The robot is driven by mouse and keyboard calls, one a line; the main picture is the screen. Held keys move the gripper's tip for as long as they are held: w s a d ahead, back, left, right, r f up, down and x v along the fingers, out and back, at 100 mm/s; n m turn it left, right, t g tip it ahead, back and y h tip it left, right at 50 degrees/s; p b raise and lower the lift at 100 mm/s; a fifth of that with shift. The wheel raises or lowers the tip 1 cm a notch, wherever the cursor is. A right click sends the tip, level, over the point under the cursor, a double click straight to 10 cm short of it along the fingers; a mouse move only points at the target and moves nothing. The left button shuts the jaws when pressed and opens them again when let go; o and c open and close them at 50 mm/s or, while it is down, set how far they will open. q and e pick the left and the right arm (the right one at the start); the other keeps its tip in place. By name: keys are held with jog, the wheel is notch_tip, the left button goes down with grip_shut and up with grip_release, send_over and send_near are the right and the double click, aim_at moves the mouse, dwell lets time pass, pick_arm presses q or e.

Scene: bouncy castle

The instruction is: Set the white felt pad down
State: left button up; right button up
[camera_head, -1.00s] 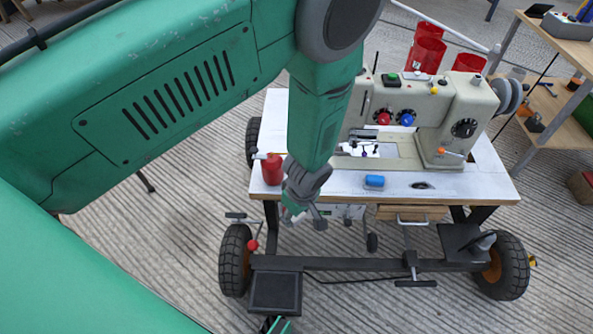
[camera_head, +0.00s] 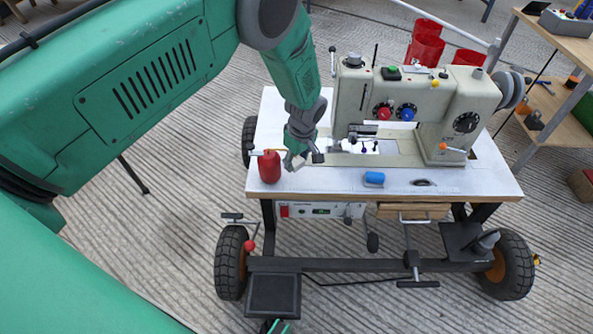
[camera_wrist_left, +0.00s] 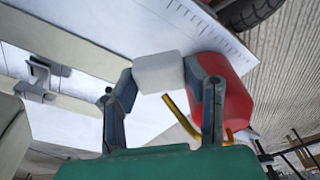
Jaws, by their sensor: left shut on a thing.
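The white felt pad (camera_wrist_left: 158,73) is a small pale block between the fingertips of my left gripper (camera_wrist_left: 160,85) in the left wrist view. My left gripper (camera_head: 299,160) is shut on it. In the head view, the gripper is over the front left part of the white table top (camera_head: 320,181), just right of the red oil can (camera_head: 269,168). The pad is small and partly hidden there. I cannot tell whether it touches the table.
The red can, with a yellow spout, is close beside the left fingers in the wrist view (camera_wrist_left: 224,88). The sewing machine (camera_head: 432,108) stands behind. A blue spool (camera_head: 374,179) lies on the table to the right. Red bins (camera_head: 425,50) stand behind the table.

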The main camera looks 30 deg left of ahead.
aim_at(297, 178)
pick_arm(q)
jog(key=f, duration=0.2)
jog(key=f+b, duration=0.1)
jog(key=shift+s+d+f, duration=0.1)
jog(key=shift+d, duration=0.15)
pick_arm(e)
jog(key=shift+d+f, duration=0.2)
jog(key=shift+f, duration=0.65)
pick_arm(q)
jog(key=shift+a+f, duration=0.1)
jog(key=shift+f, duration=0.15)
jog(key=shift+s+f+b, duration=0.1)
jog(key=shift+f+b, duration=0.25)
jog(key=shift+b, duration=0.1)
jog(key=o, duration=1)
jog(key=shift+c, duration=0.2)
pick_arm(e)
jog(key=shift+f, duration=0.4)
pick_arm(q)
jog(key=shift+s, duration=0.1)
